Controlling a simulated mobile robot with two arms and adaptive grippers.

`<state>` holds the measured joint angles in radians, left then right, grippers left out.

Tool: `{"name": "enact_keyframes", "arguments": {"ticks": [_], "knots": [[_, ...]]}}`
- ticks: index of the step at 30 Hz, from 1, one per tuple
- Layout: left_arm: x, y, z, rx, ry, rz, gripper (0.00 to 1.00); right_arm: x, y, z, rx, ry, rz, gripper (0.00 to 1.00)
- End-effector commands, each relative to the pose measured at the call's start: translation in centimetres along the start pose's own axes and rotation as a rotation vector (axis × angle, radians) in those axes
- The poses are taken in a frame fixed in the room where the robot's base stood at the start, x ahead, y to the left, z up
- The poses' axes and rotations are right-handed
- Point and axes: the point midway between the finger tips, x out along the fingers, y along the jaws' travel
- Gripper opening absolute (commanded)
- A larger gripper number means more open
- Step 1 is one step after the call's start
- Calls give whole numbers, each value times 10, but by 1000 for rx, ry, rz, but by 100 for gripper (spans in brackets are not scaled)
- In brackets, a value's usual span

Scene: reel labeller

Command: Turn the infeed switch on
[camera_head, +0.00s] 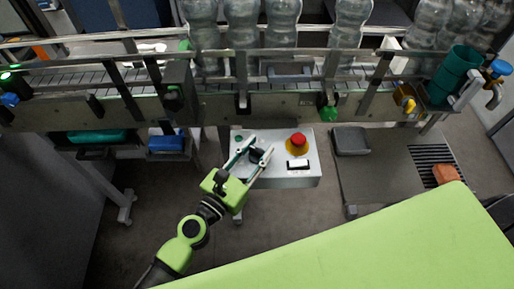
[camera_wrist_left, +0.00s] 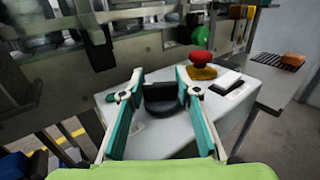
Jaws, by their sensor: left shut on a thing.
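The infeed switch is a black rotary knob (camera_head: 256,156) on the white control box (camera_head: 300,181) below the conveyor. My left gripper (camera_head: 255,150) reaches it from the lower left, with its two teal-edged fingers on either side of the knob. In the left wrist view the knob (camera_wrist_left: 161,92) stands between the fingertips, and the left gripper (camera_wrist_left: 158,88) is shut on it. The knob's pointer mark and exact angle cannot be made out. My right gripper is not in view.
A red mushroom button (camera_head: 298,139) on a yellow base sits right of the knob, above a white rocker or label (camera_head: 298,165). The conveyor (camera_head: 270,105) with clear bottles runs behind the box. A grey platform (camera_head: 378,178) stands to the right.

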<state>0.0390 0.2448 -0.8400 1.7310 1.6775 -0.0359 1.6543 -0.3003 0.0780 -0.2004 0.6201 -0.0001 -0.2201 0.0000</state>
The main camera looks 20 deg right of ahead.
Motion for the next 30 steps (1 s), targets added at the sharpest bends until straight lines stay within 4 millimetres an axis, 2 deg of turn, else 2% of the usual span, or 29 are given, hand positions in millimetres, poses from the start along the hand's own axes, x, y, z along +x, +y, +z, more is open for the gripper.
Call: {"name": "enact_keyframes", "arguments": {"ticks": [8,21,30], "knots": [[0,4,-4,4,-1,-195,9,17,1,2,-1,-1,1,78],[2,3,-6,3,-4,-609,9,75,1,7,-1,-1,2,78],[2,3,-4,2,-3,-831,9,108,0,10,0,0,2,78]]}}
